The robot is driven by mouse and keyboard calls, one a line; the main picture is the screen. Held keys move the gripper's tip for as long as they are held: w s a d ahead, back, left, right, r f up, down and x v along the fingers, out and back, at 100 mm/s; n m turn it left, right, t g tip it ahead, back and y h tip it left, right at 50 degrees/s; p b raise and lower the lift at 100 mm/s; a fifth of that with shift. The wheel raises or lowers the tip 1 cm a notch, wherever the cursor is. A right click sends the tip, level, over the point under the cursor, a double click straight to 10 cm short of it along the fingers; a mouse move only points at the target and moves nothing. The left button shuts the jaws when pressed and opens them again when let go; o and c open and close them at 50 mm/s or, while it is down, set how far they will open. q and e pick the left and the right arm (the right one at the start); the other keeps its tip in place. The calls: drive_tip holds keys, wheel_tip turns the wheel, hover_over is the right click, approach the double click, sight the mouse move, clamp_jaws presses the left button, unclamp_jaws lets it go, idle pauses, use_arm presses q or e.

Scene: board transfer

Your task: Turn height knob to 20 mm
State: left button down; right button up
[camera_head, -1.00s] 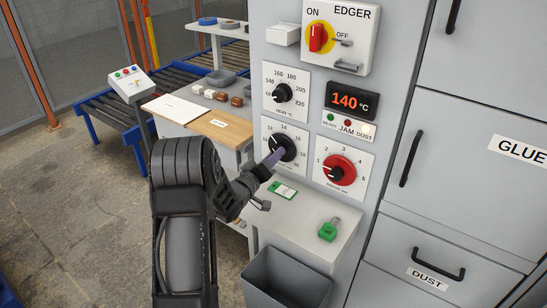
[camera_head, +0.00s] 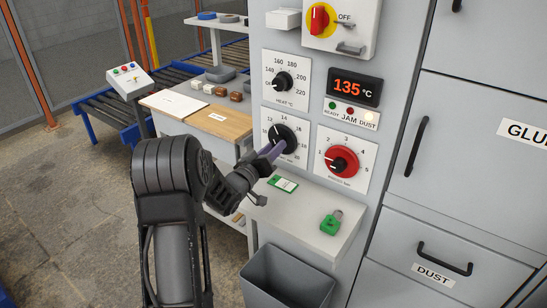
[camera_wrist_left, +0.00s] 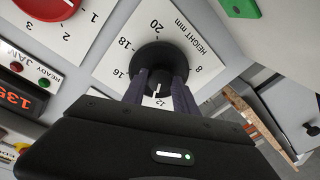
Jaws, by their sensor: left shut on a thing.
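The height knob (camera_head: 285,136) is a black round dial on a white plate marked HEIGHT mm, at the middle of the panel in the head view. My left gripper (camera_head: 275,152) reaches it from the lower left and is shut on it. In the left wrist view the fingers of my left gripper (camera_wrist_left: 160,84) lie on both sides of the grip of the knob (camera_wrist_left: 163,57). The white pointer line is at about 12; the 20 mark lies on the far side of the dial. My right gripper is not in view.
The black heat knob (camera_head: 283,82) is just above, and the red pressure knob (camera_head: 341,161) is close at right. A display (camera_head: 354,87) reads 135 °C. Below are a shelf (camera_head: 310,225) with a green item (camera_head: 330,224) and a grey bin (camera_head: 288,280).

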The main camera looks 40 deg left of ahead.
use_arm(q)
drive_tip(key=m+h+b, duration=0.1)
drive_tip(key=m+b, duration=0.7)
drive_tip(key=m, duration=0.2)
drive_tip(key=m+h+b, duration=0.1)
drive_tip(key=m+b, duration=0.8)
drive_tip(key=m, duration=0.2)
drive_tip(key=m+h+b, duration=0.1)
drive_tip(key=m+b, duration=0.8)
drive_tip(key=m, duration=0.1)
drive_tip(key=shift+a+m, duration=0.4)
drive_tip(key=shift+r+m+b, duration=0.2)
drive_tip(key=shift+m+b, duration=0.35)
drive_tip(key=shift+m, duration=0.95)
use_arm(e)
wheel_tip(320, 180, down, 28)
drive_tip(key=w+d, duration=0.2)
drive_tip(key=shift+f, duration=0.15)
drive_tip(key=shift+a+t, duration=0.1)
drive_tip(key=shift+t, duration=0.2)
use_arm(q)
drive_tip(key=c, duration=1)
unclamp_jaws()
drive_tip(key=shift+o, duration=0.2)
